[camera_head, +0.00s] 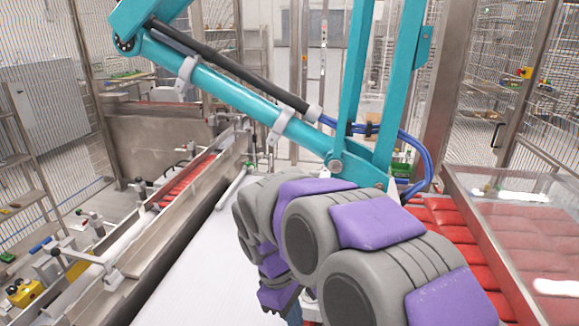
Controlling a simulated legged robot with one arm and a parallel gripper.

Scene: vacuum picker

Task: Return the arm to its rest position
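My arm (345,245), grey with purple pads, is bunched up in the lower middle of the head view, its thick joints close together. It covers the middle of the scene and runs out of the bottom edge at the right. I cannot make out my gripper's fingers; they are hidden behind the arm links or outside the picture. No held object shows.
A teal picker machine (230,88) with blue hoses spans above and behind my arm. Red packs (445,225) lie on a conveyor at right, beside a clear cover (530,225). A metal-railed conveyor (150,240) runs at left. Mesh fencing surrounds the cell.

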